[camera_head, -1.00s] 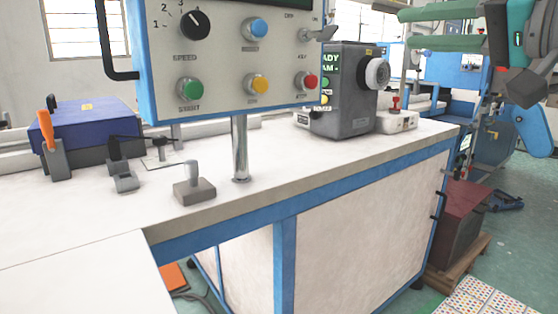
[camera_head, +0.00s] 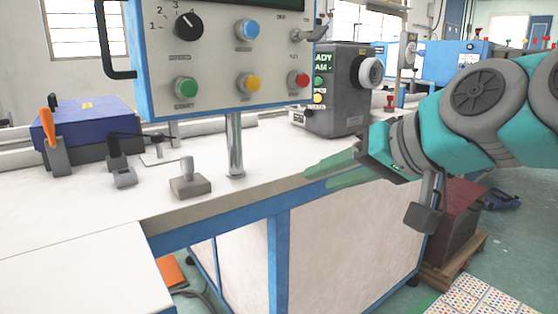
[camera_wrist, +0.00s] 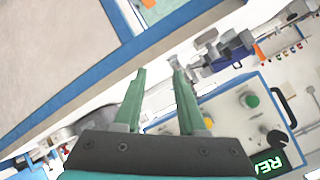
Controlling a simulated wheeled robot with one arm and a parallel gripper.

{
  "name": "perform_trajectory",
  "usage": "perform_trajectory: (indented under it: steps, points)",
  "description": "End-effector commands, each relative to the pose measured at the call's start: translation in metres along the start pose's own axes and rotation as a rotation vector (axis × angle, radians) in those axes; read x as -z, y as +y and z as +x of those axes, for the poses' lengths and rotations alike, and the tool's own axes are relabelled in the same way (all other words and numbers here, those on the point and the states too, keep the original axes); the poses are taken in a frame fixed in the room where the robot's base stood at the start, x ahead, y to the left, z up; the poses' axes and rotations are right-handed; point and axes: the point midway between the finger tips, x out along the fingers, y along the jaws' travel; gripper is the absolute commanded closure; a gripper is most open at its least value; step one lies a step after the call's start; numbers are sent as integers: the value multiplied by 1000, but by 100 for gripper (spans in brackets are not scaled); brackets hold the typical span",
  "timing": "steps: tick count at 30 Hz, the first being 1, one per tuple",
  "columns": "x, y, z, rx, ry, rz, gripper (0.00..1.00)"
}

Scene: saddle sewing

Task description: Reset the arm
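My gripper (camera_head: 318,178) is at the right of the head view, with its green fingers pointing left, in front of the workbench's front edge. In the wrist view my gripper (camera_wrist: 158,68) shows two separate green fingers with an empty gap between them. It is open and holds nothing. My teal and grey arm comes in from the right edge of the head view.
The white workbench (camera_head: 90,205) has a blue-edged front. A control panel (camera_head: 215,60) stands on a post over it. A grey machine (camera_head: 337,85) with a green display is behind my gripper. A dark red box (camera_head: 460,205) stands on a pallet below my arm.

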Motion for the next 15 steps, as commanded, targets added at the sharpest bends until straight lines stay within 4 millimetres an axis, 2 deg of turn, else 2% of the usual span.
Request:
perform_trajectory:
  steps: [1, 3, 7, 9, 11, 12, 15]
  points:
    - [-30, 12, 18, -56, -75, -11, 60]
    - [-71, 31, 38, -131, -180, -21, 60]
    - [-149, 73, 59, -271, -375, -25, 60]
    - [-191, 98, 61, -347, -480, -19, 60]
    - [-225, 118, 59, -411, -566, -9, 60]
    - [-248, 131, 55, -450, -625, 1, 60]
    - [-296, 158, 40, -537, -750, 28, 60]
